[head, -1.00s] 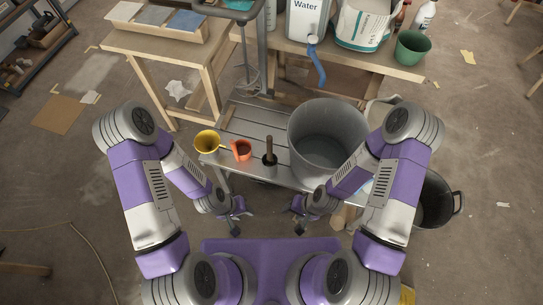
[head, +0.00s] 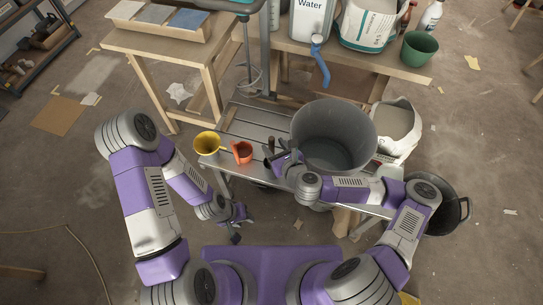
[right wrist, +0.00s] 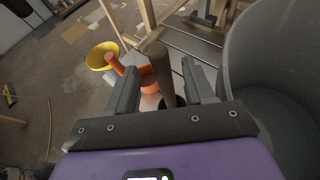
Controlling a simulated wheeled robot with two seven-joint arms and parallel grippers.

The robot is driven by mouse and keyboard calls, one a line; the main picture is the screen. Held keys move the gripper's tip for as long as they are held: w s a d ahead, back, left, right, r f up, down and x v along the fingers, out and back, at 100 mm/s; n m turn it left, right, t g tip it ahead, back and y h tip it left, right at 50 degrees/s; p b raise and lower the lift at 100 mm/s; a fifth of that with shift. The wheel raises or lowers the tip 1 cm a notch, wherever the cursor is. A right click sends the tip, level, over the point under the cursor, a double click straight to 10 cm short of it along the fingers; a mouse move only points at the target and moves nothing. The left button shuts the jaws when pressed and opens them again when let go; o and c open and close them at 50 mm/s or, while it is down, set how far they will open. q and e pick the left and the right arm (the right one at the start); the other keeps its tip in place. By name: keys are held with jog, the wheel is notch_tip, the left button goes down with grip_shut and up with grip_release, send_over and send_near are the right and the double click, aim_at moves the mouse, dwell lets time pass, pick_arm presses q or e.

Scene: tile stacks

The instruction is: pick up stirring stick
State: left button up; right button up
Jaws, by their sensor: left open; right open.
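The stirring stick (right wrist: 160,68) is brown and stands between the two open fingers of my right gripper (right wrist: 160,75) in the right wrist view. The fingers are on either side of it and look apart from it. The stick's foot is in a small dark holder (right wrist: 170,101), mostly hidden. In the head view my right gripper (head: 277,151) is over the metal bench, beside the grey bucket, and largely covers the stick. My left gripper (head: 238,222) hangs open and empty in front of the bench.
A large grey bucket (head: 333,113) stands right of the stick on the slatted metal bench (head: 245,118). A wooden table with a water container (head: 307,22) is behind.

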jog(key=b+x, duration=0.2)
jog(key=x, duration=0.3)
jog(key=shift+d+f, duration=0.1)
jog(key=shift+f, duration=0.1)
grip_shut()
